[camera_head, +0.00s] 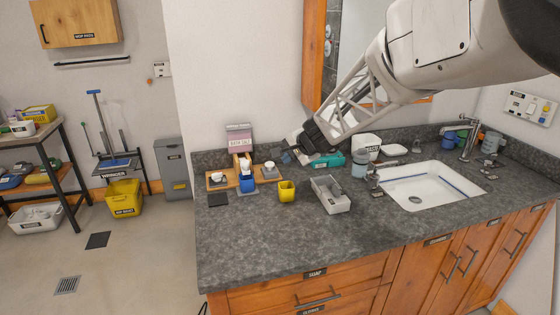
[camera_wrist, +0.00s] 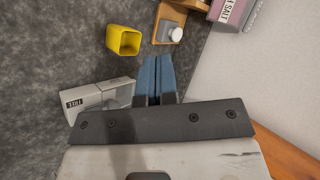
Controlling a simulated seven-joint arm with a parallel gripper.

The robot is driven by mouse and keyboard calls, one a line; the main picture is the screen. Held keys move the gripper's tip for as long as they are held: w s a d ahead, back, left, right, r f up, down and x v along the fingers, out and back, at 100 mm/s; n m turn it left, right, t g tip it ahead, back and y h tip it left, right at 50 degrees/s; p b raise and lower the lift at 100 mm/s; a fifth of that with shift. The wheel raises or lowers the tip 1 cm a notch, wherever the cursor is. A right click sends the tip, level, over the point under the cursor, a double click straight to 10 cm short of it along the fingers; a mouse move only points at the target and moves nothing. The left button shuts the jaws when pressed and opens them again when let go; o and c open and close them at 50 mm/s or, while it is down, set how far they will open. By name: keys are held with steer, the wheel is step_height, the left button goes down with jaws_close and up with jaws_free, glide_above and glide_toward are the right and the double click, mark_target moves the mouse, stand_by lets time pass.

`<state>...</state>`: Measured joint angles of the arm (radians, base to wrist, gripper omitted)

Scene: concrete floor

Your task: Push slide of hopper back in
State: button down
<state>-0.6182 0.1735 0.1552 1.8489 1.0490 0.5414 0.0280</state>
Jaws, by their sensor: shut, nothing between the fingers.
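The hopper (camera_head: 239,141) is a pink box labelled BATH SALT, standing at the back of the counter against the wall. Part of it shows in the top right of the wrist view (camera_wrist: 233,12). Wooden parts (camera_head: 257,176) lie below and in front of it, but I cannot clearly tell the slide from them. My gripper (camera_head: 287,157) is right of the hopper, above the back of the counter. In the wrist view its two blue fingers (camera_wrist: 155,58) are together and empty, apart from the hopper, with a grey-white knob (camera_wrist: 175,33) just beyond their tips.
A yellow cup (camera_head: 287,192) stands in front of the wooden parts. A blue cup (camera_head: 247,184) stands left of the yellow cup. The sink (camera_head: 440,195) is right; the front counter is clear.

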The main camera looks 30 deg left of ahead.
steer(key=a, duration=0.1)
steer(key=a+f, duration=0.1)
steer(key=a, duration=0.3)
steer(key=shift+w+f, duration=0.25)
steer(key=shift+f, duration=0.15)
steer(key=shift+a+f, duration=0.1)
glide_toward(248, 167)
steer(key=shift+x, duration=3.2)
steer(key=w+a, duration=0.4)
steer(key=shift+w+a, duration=0.3)
steer(key=shift+w, duration=0.05)
